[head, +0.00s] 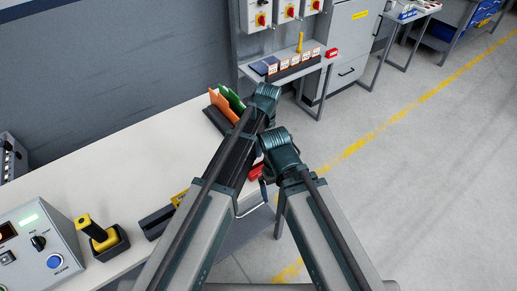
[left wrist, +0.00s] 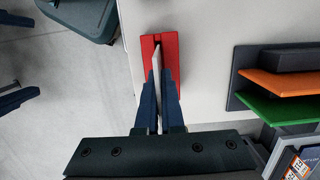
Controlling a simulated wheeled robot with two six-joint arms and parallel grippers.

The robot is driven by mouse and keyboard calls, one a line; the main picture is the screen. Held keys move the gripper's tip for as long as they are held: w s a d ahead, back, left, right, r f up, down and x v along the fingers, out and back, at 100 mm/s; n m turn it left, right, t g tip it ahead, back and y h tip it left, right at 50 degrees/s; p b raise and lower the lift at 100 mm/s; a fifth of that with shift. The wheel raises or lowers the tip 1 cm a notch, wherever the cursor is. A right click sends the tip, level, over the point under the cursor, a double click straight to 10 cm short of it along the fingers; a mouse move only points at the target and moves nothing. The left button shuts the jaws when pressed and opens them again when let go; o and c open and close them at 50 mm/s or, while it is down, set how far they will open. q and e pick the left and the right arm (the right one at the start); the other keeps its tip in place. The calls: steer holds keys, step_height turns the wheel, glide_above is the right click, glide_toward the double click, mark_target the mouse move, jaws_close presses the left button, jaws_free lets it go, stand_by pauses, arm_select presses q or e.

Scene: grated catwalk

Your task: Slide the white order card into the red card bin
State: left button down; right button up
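The red card bin (left wrist: 172,50) stands on the pale bench near its edge in the left wrist view; a red part of it shows between my arms in the head view (head: 256,172). My left gripper (left wrist: 160,88) is shut on the white order card (left wrist: 157,62), which stands edge-on between its blue fingers. The card is in line with the bin's slot and overlaps it; how deep it sits I cannot tell. In the head view my arms hide the card. My right gripper (left wrist: 14,58) is beyond the bench edge, its two fingers apart, with nothing visible between them.
A dark rack (left wrist: 240,75) holds an orange card (left wrist: 275,83) and a green card (left wrist: 280,108) beside the bin. A yellow-handled tool in a dark holder (head: 103,238) and a control box (head: 40,250) stand on the bench at the left. Floor is open at right.

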mark_target(257, 163)
arm_select(q)
steer(key=shift+f, duration=0.1)
steer(key=shift+f+b, duration=1.9)
steer(key=shift+b, duration=0.1)
steer(key=c, duration=0.6)
jaws_free()
steer(key=shift+r, duration=0.1)
step_height(257, 163, up, 8)
steer(key=p, duration=0.8)
steer(key=shift+s, duration=0.15)
